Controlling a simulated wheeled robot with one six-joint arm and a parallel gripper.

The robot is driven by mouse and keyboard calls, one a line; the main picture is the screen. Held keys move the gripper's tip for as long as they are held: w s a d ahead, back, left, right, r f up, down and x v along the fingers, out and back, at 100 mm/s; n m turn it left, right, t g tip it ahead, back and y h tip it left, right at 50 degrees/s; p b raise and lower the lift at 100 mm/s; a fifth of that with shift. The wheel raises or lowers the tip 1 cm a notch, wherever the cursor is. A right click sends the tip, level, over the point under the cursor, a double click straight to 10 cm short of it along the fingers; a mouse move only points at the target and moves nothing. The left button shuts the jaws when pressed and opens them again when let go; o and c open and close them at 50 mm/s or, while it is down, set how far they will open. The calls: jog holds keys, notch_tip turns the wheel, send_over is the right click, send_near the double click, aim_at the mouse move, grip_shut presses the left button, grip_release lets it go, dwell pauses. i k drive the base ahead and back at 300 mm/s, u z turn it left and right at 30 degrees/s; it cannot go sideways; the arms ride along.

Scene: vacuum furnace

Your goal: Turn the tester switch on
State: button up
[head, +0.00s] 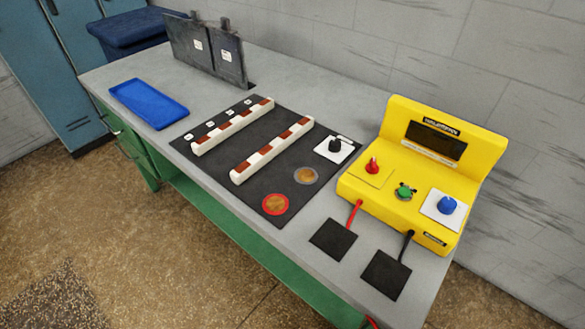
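The yellow tester (480,152) stands at the right end of the workbench, by the wall. Its upright back carries a dark display (434,140) that shows no readable digits. On its sloped front are a red knob (373,166), a small green control (404,192) and a blue knob (447,205) on a white plate. I cannot tell from the labels which one is the switch, or its setting. A red lead and a black lead run from the tester to two black pads (333,240) (386,275). My gripper is not in view.
Left of the tester, a black mat (250,185) holds two striped bars (272,150), a black knob (336,146) on a white plate and two round discs (275,204). A blue tray (148,103) and dark upright plates (207,50) stand farther left. Floor in front is clear.

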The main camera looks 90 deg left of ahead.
aim_at(372, 168)
jog(key=u, duration=2.1)
jog(key=k, duration=1.55)
jog(key=i, duration=0.5)
jog(key=u, duration=0.85)
jog(key=i, duration=1.35)
jog(key=z, duration=0.55)
